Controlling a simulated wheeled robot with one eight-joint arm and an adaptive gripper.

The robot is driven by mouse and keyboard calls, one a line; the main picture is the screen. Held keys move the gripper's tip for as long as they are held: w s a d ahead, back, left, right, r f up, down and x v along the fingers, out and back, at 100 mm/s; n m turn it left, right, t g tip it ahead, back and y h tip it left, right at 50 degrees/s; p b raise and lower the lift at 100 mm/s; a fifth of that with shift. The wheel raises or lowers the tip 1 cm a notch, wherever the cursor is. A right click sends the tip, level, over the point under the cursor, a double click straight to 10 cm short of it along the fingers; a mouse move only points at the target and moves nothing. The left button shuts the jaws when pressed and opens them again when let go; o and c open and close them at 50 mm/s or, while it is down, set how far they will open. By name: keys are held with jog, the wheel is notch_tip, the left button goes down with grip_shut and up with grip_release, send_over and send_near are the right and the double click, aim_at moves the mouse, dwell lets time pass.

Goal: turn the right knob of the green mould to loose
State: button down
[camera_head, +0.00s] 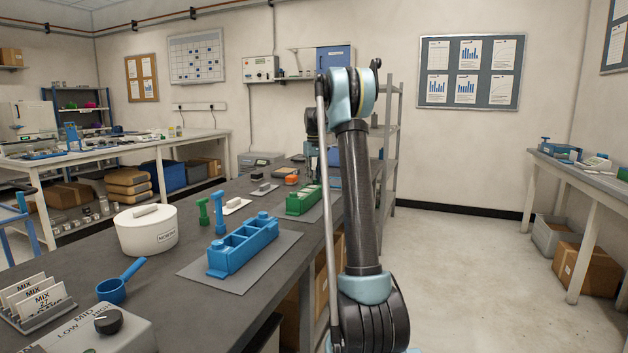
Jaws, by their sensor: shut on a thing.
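The green mould (297,205) is a long block with compartments, lying on a grey mat (312,214) on the dark bench. My gripper (313,178) points down at the far right end of the mould and is shut on its right knob. The knob is hidden by the fingers, so its turn cannot be read. My arm stands in front, to the right of the mould.
A blue mould (243,247) on its own grey mat stands nearer. A white pot (146,231), a blue ladle (119,285), card holder (40,300) and knob box (108,328) lie left. An orange thing (291,180) stands behind the green mould.

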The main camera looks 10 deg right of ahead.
jog(key=n, duration=0.6)
jog(key=shift+n, duration=0.3)
dwell(0.4)
jog(key=c, duration=1.3)
grip_release()
notch_tip(320, 180, up, 12)
jog(key=shift+f, duration=0.1)
